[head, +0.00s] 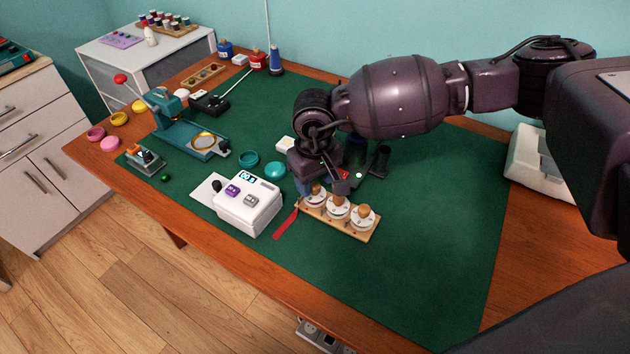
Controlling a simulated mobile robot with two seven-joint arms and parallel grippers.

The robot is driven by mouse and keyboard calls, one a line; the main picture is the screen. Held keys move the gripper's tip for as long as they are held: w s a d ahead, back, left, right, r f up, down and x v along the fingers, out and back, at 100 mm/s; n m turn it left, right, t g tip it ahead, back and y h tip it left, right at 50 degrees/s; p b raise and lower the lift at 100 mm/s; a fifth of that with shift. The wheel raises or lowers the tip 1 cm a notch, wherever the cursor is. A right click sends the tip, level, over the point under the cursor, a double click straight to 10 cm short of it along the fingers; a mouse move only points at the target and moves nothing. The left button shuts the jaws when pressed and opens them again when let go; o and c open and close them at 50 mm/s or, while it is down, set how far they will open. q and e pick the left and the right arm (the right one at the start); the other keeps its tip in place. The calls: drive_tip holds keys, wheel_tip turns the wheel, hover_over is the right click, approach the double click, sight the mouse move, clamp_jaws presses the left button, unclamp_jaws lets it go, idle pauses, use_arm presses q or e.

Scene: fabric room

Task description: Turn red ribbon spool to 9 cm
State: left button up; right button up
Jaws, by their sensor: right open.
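A light wooden rack (364,235) holds three white dial-like spools with wooden knobs in a row. A red ribbon (285,224) lies on the green mat at the rack's left end, beside the leftmost spool (316,200); I take this as the red ribbon spool. The middle spool (337,212) and the right spool (362,219) stand clear of my gripper. My right gripper (322,187) points down at the leftmost knob, open, with its fingers at or around the knob; contact cannot be told. The gripper partly hides that spool. My left gripper is out of view.
A white device (250,205) with a small lit display and purple and grey buttons stands left of the rack; its reading is too small to read. A teal press (180,125) stands farther left. Dark cylinders (379,161) stand behind my gripper. The green mat (440,240) is clear at right.

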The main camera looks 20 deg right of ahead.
sight(315, 185)
wheel_tip(315, 185, up, 10)
drive_tip(key=p, duration=0.1)
drive_tip(key=shift+f, duration=0.15)
idle(0.5)
